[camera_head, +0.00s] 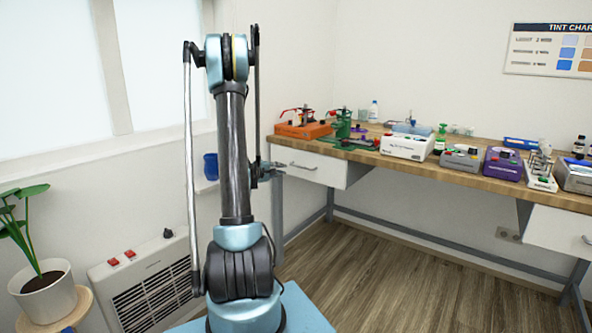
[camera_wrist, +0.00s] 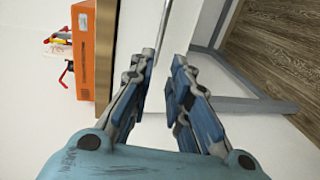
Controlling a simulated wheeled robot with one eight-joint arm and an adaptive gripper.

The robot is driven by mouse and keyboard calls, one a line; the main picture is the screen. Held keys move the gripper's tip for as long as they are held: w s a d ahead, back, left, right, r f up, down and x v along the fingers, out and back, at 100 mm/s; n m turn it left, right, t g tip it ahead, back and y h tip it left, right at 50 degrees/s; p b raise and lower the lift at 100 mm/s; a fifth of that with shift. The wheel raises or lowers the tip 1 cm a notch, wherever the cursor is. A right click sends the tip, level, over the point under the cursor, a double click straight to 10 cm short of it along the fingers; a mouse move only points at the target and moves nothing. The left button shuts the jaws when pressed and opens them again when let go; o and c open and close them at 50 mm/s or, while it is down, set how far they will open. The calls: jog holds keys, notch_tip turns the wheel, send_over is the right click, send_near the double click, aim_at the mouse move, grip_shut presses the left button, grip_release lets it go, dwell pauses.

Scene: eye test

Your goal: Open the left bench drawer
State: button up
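The left bench drawer (camera_head: 325,172) is a white front under the bench's left end, with a metal bar handle (camera_head: 303,167). It looks shut in the head view. My gripper (camera_head: 276,172) is left of the handle, partly hidden behind my arm. In the wrist view my gripper (camera_wrist: 163,65) has its two fingers apart, with a gap between the tips. White drawer front (camera_wrist: 128,35) shows beyond the left finger. A thin grey strip runs by that fingertip; I cannot tell whether it is the handle or an edge, or whether it touches.
The wooden bench top (camera_head: 385,156) carries an orange device (camera_head: 303,130), a green device (camera_head: 343,127) and several other instruments. Another drawer (camera_head: 558,231) is at the right. A grey bench leg (camera_head: 277,212) stands below my gripper. A heater (camera_head: 150,290) and potted plant (camera_head: 45,290) are at left. The floor under the bench is clear.

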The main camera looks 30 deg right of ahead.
aim_at(297, 166)
jog(key=x, duration=1.4)
jog(key=shift+w+d, duration=0.25)
jog(key=shift+d, duration=0.1)
